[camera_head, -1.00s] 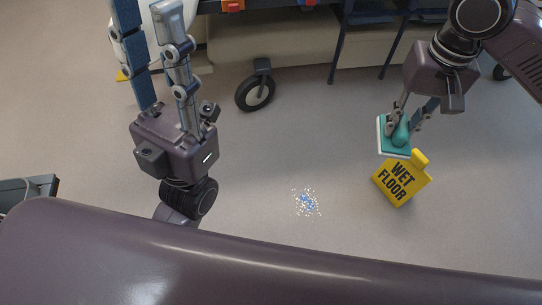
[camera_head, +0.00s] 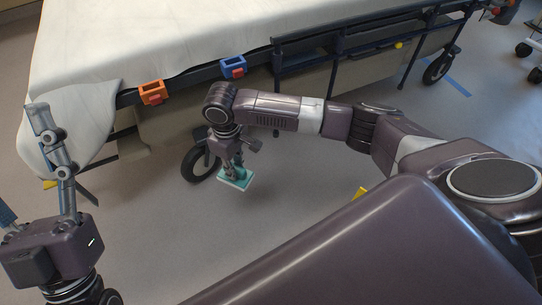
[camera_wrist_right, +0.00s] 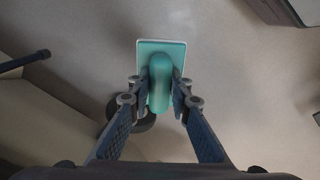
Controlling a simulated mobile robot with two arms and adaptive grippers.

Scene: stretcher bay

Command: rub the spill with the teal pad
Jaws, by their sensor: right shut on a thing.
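My right gripper (camera_head: 232,170) is shut on the handle of the teal pad (camera_head: 238,182), in front of the stretcher's near wheel. In the right wrist view the fingers (camera_wrist_right: 160,95) grip both sides of the handle, and the flat pad (camera_wrist_right: 176,48) extends beyond them. I cannot tell whether the pad touches the floor. The spill does not show in either current view. My left gripper (camera_head: 35,170) is at the left edge, empty, its fingers spread.
The stretcher (camera_head: 175,55) with a white sheet spans the back, with orange (camera_head: 152,92) and blue (camera_head: 233,68) clips on its rail. A black wheel (camera_head: 198,165) stands behind the pad. A yellow piece (camera_head: 361,193) shows behind my body.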

